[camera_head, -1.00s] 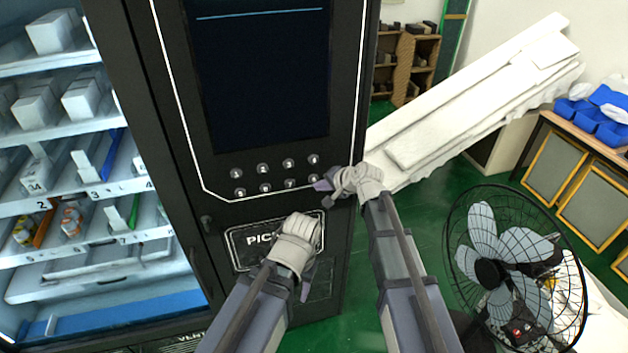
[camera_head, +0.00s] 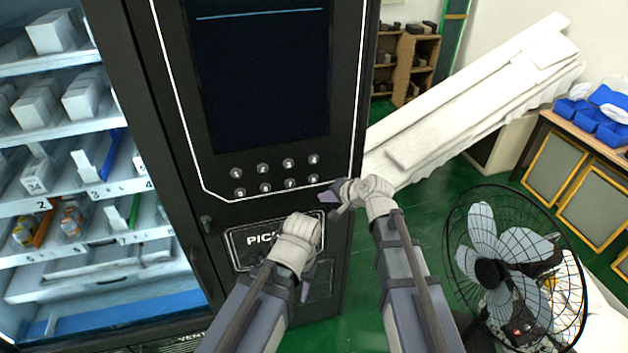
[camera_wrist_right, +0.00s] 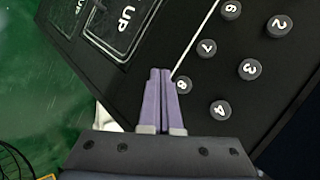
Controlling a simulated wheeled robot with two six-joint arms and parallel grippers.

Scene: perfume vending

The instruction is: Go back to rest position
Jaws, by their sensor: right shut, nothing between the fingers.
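My right gripper (camera_head: 331,201) is near the lower right of the vending machine's button panel, close to the machine's right edge. Its purple fingers (camera_wrist_right: 157,100) are pressed together and empty in the right wrist view, lying across the picture near the "8" button (camera_wrist_right: 183,86). I cannot tell whether they touch the machine. My left gripper (camera_head: 305,285) hangs in front of the pick-up flap (camera_head: 252,238), its fingers mostly hidden behind the wrist. The black vending machine (camera_head: 345,100) has round numbered buttons (camera_head: 288,164) under a dark screen (camera_head: 260,80).
A wire-caged fan (camera_head: 490,272) stands at the lower right. A long white panel (camera_head: 460,100) leans behind the machine. Lit shelves (camera_head: 75,200) with small boxes are on the left. A table with blue bins (camera_head: 600,122) is at the far right. Green floor is open between.

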